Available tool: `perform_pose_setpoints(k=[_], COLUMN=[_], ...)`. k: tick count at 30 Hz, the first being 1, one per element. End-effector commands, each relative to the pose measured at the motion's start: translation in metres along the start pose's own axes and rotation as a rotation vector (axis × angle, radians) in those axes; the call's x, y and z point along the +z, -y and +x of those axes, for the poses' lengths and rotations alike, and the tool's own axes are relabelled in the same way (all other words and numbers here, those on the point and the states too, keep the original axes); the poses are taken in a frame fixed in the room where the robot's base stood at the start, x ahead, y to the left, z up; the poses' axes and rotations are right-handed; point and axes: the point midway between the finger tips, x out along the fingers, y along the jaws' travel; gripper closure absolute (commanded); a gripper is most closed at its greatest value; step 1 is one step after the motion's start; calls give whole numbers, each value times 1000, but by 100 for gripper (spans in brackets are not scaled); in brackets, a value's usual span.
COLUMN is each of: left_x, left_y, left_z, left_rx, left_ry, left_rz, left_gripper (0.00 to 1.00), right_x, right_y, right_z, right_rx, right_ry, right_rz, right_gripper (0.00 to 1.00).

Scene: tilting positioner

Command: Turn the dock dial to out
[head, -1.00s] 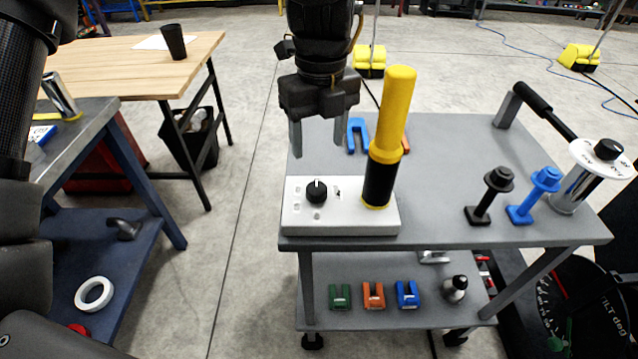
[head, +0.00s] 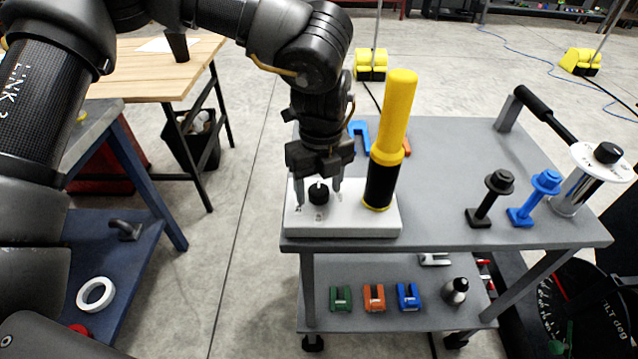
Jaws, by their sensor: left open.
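The dock dial (head: 319,194) is a small black knob with a white pointer line, on the top of a white box (head: 345,222) at the near left corner of the grey cart. The pointer is up, roughly away from me. My left gripper (head: 319,194) comes down from above with its fingers apart, one on each side of the dial. I cannot tell whether the fingers touch it. The marks around the dial are too small to read, and some are hidden by the fingers. My right gripper is not in view.
A yellow and black upright handle (head: 393,115) stands on the box just right of my gripper. Black (head: 489,198) and blue (head: 535,198) pegs and a silver cylinder with a white disc (head: 603,160) stand farther right. The cart's middle (head: 450,160) is clear.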

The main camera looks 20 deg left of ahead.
Motion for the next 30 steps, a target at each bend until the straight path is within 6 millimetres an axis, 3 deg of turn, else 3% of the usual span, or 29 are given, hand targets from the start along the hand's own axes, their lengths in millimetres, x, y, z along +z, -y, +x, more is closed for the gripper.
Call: perform_pose_setpoints(k=[5,15,24,30], left_x=[0,0,0,0], left_y=[0,0,0,0], left_z=[0,0,-1,-1], left_rx=[0,0,1,0], left_ry=[0,1,1,3], left_rz=[0,0,44,162], left_gripper=[43,85,85,85], right_x=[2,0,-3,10], right_y=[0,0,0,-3], right_z=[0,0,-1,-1], right_rx=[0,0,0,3], right_ry=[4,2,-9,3], right_rz=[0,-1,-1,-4], right_gripper=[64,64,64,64])
